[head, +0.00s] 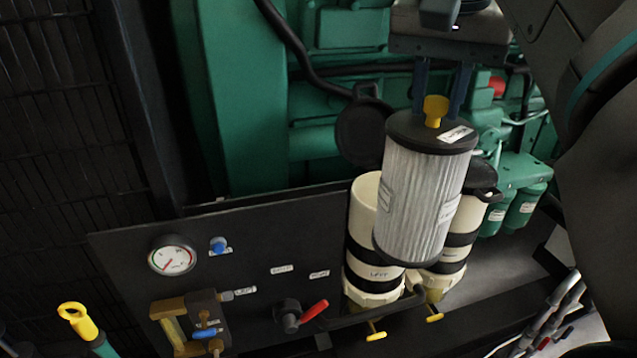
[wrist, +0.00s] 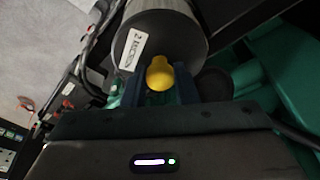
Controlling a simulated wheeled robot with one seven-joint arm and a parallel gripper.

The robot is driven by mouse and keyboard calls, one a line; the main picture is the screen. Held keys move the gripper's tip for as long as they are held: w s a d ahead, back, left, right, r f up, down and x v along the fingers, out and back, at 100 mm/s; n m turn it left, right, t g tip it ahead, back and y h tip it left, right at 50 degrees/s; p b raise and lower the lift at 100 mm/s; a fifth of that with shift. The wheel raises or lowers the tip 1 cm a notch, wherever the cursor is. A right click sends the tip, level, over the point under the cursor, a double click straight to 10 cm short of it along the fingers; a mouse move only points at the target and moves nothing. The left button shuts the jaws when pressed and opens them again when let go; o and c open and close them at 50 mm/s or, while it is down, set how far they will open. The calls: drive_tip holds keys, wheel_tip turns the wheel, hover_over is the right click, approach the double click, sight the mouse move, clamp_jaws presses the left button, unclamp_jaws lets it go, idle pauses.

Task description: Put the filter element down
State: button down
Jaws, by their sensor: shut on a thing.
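The filter element (head: 422,205) is a pale pleated cylinder with black end caps and a yellow knob on top. My gripper (head: 440,98) is shut on the yellow knob, and the element hangs nearly upright below it. In the wrist view the black cap with a white label (wrist: 160,45) and the knob (wrist: 160,75) show between the fingers. In the head view the element hangs in front of two cream filter housings. The left housing (head: 362,220) has an open top with its black lid (head: 362,130) swung up behind. The right housing (head: 452,262) is partly hidden behind the element.
A dark panel carries a pressure gauge (head: 173,256), a blue knob (head: 219,245) and a red-handled valve (head: 312,312). A green engine (head: 330,70) fills the back. Green canisters (head: 523,208) stand at the right. A yellow-ringed dipstick (head: 78,318) rises at lower left.

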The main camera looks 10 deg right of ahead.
drive_tip(key=shift+w+d+r, duration=0.1)
drive_tip(key=shift+w, duration=0.55)
drive_tip(key=w+d+p, duration=0.2)
drive_tip(key=w, duration=0.6)
drive_tip(key=w+d+p, duration=0.3)
drive_tip(key=w, duration=0.5)
wheel_tip(320, 180, down, 18)
drive_tip(key=b, duration=0.2)
drive_tip(key=shift+w+a+b, duration=0.15)
drive_tip(key=shift+b, duration=0.15)
drive_tip(key=shift+f+b, duration=0.5)
drive_tip(key=shift+f, duration=0.2)
drive_tip(key=c, duration=1.1)
unclamp_jaws()
drive_tip(key=shift+c, duration=0.2)
drive_tip(key=shift+r, duration=0.15)
